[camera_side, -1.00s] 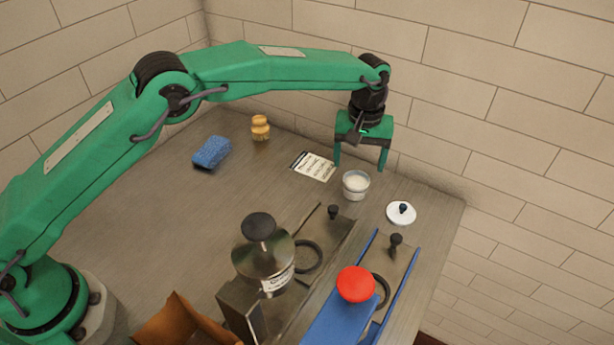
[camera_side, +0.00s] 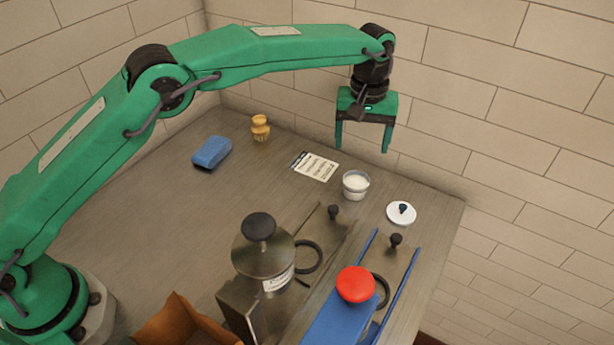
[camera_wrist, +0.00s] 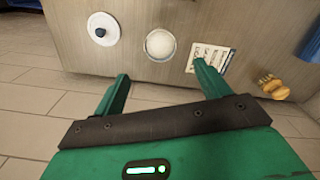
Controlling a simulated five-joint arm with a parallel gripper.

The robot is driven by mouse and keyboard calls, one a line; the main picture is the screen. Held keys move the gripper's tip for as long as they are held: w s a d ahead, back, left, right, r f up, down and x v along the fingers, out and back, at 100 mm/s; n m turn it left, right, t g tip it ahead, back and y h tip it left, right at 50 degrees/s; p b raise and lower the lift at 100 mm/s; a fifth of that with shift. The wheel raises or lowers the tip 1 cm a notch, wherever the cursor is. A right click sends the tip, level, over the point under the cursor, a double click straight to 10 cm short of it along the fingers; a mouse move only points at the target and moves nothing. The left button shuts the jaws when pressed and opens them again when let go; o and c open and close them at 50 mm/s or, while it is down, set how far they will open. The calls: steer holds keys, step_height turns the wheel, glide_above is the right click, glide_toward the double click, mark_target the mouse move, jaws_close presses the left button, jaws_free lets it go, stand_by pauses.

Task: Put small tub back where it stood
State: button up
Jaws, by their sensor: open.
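The small tub (camera_side: 355,185) is a clear round cup with white contents. It stands upright on the metal counter, between the printed card and the white lid. It also shows in the wrist view (camera_wrist: 160,44), seen from above. The white lid (camera_side: 401,213) with a dark knob lies flat to the right of the tub; it also shows in the wrist view (camera_wrist: 103,28). My gripper (camera_side: 362,148) is open and empty, raised above and behind the tub, with clear space between them. In the wrist view the two fingers (camera_wrist: 163,72) are spread with nothing between them.
A printed card (camera_side: 315,166) lies left of the tub. A blue sponge (camera_side: 212,152) and a wooden brush (camera_side: 260,128) are farther left. A brown box (camera_side: 180,322) is at the front edge.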

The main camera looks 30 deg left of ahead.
steer(key=s+a+r+m+t, duration=0.1)
steer(key=s+a+r, duration=0.5)
steer(key=a+r, duration=0.25)
steer(key=s+a+r+m+t, duration=0.1)
steer(key=s+a+r+t, duration=0.1)
steer(key=s+a+r, duration=0.55)
steer(key=s+a+f+m+t, duration=0.1)
steer(key=s+a+f, duration=0.1)
steer(key=s+a, duration=0.4)
steer(key=s+a+f+m+t, duration=0.1)
steer(key=s+a, duration=0.5)
steer(key=s, duration=0.8)
steer(key=shift+s+a+f+t, duration=0.3)
steer(key=shift+a+f, duration=0.05)
steer(key=shift+f, duration=0.45)
